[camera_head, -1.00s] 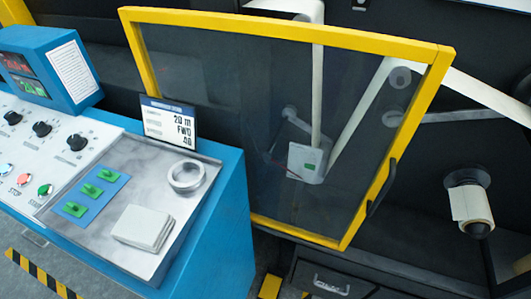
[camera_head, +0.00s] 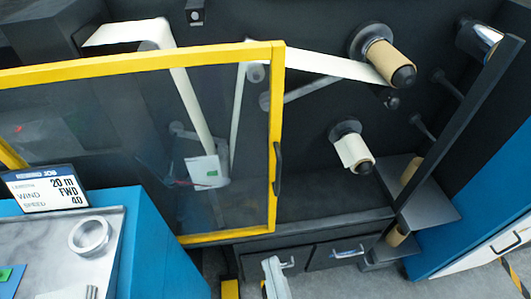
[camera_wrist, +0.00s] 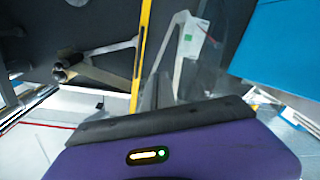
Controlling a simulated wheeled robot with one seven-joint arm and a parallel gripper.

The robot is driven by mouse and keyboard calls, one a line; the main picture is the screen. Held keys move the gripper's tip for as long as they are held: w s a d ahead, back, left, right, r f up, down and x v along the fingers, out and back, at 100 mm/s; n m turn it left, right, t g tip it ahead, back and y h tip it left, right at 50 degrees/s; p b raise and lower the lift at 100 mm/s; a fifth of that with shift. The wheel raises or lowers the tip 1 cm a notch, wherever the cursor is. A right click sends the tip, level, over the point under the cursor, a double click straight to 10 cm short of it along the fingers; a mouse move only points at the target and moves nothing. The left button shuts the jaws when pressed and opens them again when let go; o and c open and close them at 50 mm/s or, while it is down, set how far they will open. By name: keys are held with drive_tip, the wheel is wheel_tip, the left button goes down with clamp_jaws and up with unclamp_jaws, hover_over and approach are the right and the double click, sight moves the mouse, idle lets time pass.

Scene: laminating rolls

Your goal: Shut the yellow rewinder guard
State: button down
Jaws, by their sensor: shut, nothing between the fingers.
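The yellow rewinder guard (camera_head: 278,110) is a yellow frame around a clear panel. In the head view it stands open, swung out from the dark machine, with its free edge toward the middle of the picture. A black handle (camera_head: 278,168) sits on that edge. In the wrist view a yellow bar of the guard (camera_wrist: 142,45) runs upward just beyond my gripper (camera_wrist: 158,92). My gripper is shut and empty; whether it touches the guard cannot be told. The grey part at the bottom of the head view is probably my arm.
Rolls on spindles (camera_head: 385,62) and (camera_head: 352,150) stick out right of the guard. Drawers (camera_head: 345,252) lie below. A dark upright bar (camera_head: 470,110) stands at right.

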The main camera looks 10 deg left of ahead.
sight(268, 142)
drive_tip(key=w+a+r+n+p, duration=0.1)
drive_tip(key=w+a+r+n, duration=0.25)
drive_tip(key=a, duration=0.25)
drive_tip(key=w+a+r+n, duration=0.2)
drive_tip(key=a+n, duration=0.3)
drive_tip(key=w+d+n+h+p, duration=0.1)
drive_tip(key=w+h, duration=0.1)
drive_tip(key=w, duration=0.1)
drive_tip(key=w+d+r+n+t+h, duration=0.1)
drive_tip(key=w+h, duration=0.1)
drive_tip(key=w, duration=0.2)
drive_tip(key=w+n+t+h+p, duration=0.1)
drive_tip(key=w, duration=0.3)
drive_tip(key=shift+w+d+r+h+p, duration=0.15)
drive_tip(key=shift+w+d+h+p, duration=0.1)
drive_tip(key=shift+d+h+p, duration=0.15)
drive_tip(key=d, duration=0.1)
drive_tip(key=w, duration=0.1)
drive_tip(key=d+p, duration=0.1)
drive_tip(key=shift+w+d+r, duration=0.25)
drive_tip(key=shift+d, duration=0.1)
drive_tip(key=shift+w+d, duration=0.2)
drive_tip(key=shift+d, duration=0.3)
